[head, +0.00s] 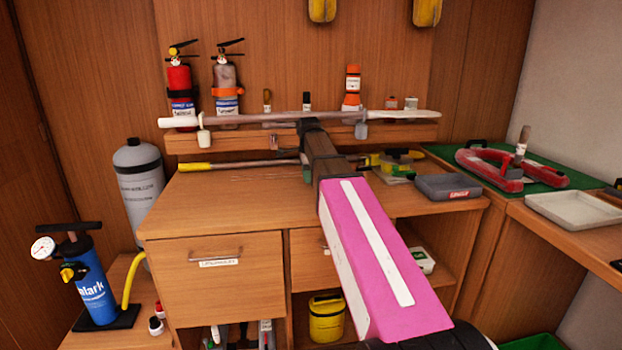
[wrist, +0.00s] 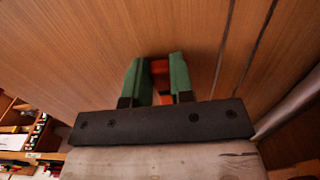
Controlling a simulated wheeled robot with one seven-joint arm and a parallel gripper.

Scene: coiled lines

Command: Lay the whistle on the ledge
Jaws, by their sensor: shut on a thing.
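My gripper (wrist: 156,72) shows in the wrist view, its two green fingers shut on a small orange thing (wrist: 160,67), which looks to be the whistle. Only part of it shows between the fingers. In the head view my arm reaches toward the wooden ledge (head: 220,143) on the back wall. The arm hides my gripper and the whistle there, so I cannot tell how far they are from the ledge. In the wrist view, wood panelling fills the space beyond the fingers.
On the ledge stand a red extinguisher (head: 181,90), a grey extinguisher (head: 227,90), an orange-capped bottle (head: 352,88) and small items. A long pale pole (head: 400,115) runs along its front. Below, the cabinet top (head: 230,195) holds a dark grey case (head: 448,187).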

